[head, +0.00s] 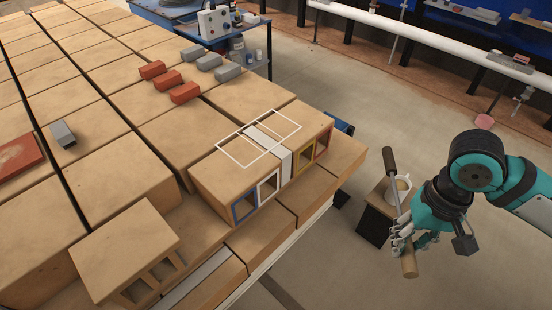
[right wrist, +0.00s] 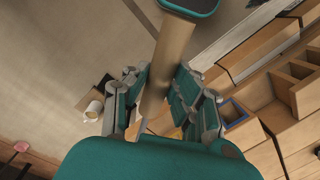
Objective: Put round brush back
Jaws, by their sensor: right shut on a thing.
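My right gripper (head: 402,232) is shut on the round brush (head: 394,182), a long stick with a grey-brown upper part and a light tan lower end. The brush is held in the air, steeply tilted, right of the brick stack. In the right wrist view the brush (right wrist: 167,60) runs up between the fingers of the right gripper (right wrist: 160,95). A pale cup (head: 404,184) stands just behind the brush on a small dark-sided stand (head: 374,212). The cup also shows in the right wrist view (right wrist: 93,110), apart from the brush. My left gripper is out of view.
Large tan hollow bricks (head: 237,180) fill the left, some openings framed in blue, white, yellow and red. Small red (head: 185,93) and grey blocks lie on top. A blue cart (head: 215,30) stands behind. The floor between the stack and white rail (head: 420,40) is open.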

